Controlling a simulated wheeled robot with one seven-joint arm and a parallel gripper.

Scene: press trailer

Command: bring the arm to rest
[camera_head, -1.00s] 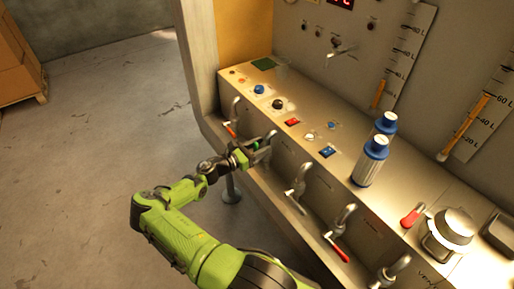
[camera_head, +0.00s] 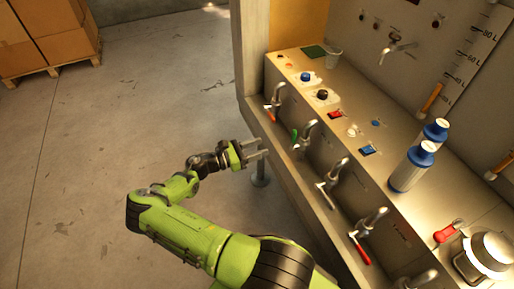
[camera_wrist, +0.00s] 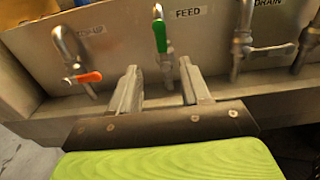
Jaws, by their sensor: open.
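My green and black arm reaches out from the bottom of the head view. My gripper (camera_head: 262,152) is open and empty, with free space around it, just left of the panel's front face. In the wrist view its two grey fingers (camera_wrist: 160,92) stand apart, below the green-handled tap (camera_wrist: 160,35) marked FEED. The fingers look apart from the tap. That tap also shows in the head view (camera_head: 306,132), a little right of my gripper.
An orange-handled tap (camera_wrist: 75,60) is left of the FEED tap, and a grey-handled one (camera_wrist: 262,45) marked DRAIN is right. Boxes on a pallet (camera_head: 50,68) are far left. The floor (camera_head: 130,110) left of my arm is clear.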

